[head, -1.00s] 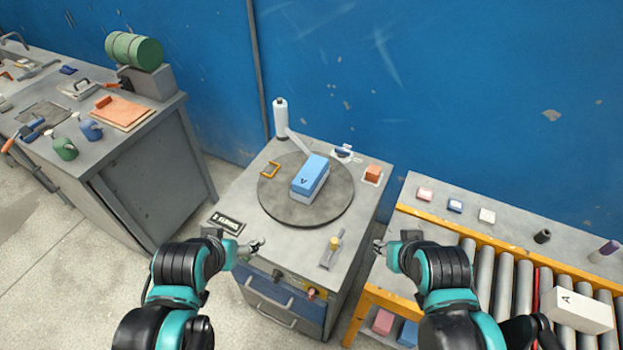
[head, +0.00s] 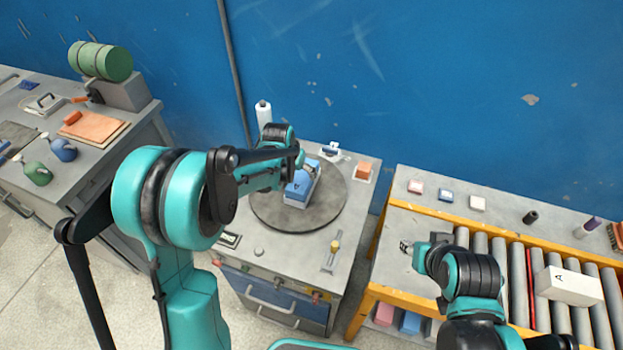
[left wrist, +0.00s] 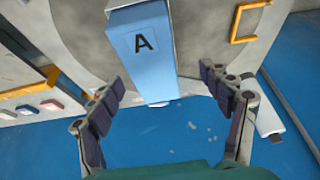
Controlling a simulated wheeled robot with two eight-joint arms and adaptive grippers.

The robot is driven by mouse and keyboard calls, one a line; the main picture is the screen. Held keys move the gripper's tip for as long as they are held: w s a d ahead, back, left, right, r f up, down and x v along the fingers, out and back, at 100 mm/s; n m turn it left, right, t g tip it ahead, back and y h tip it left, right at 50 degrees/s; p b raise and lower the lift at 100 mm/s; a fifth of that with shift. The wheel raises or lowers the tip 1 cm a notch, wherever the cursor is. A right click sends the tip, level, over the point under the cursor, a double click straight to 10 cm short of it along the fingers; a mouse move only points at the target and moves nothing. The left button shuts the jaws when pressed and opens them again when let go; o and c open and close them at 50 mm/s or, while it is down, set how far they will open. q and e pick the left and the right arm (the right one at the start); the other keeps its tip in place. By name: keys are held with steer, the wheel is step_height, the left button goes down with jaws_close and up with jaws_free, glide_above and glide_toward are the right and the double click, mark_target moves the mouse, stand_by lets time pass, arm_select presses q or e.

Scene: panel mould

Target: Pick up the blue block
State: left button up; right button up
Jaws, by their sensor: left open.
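The blue block (head: 298,192), marked with a black letter A, sits on the round dark turntable (head: 330,215) on the grey cabinet. My left gripper (head: 309,166) is over the far end of the block in the head view and partly hides it. In the left wrist view the blue block (left wrist: 143,60) shows between the two spread fingers of the left gripper (left wrist: 163,76), with room on both sides and no visible contact. My right gripper (head: 406,247) is small in the head view, over the left end of the conveyor table, away from the block.
A white bottle (head: 263,114) stands behind the turntable. An orange block (head: 363,170) lies right of it, and an orange handle (left wrist: 246,22) shows on its other side. A roller conveyor with a white block (head: 568,286) is at the right. A bench stands at the left.

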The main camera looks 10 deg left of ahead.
mark_target(300, 175)
arm_select(q)
steer(key=x, duration=0.3)
steer(key=shift+d+b, duration=0.2)
steer(key=shift+b, duration=0.2)
steer(key=x, duration=0.2)
steer(key=b+x, duration=0.2)
steer(key=x, duration=0.1)
steer(key=shift+w+d+f, duration=0.2)
steer(key=shift+d+f, duration=0.1)
steer(key=shift+d, duration=0.15)
steer(key=shift+s+r, duration=0.1)
steer(key=c, duration=0.4)
jaws_close()
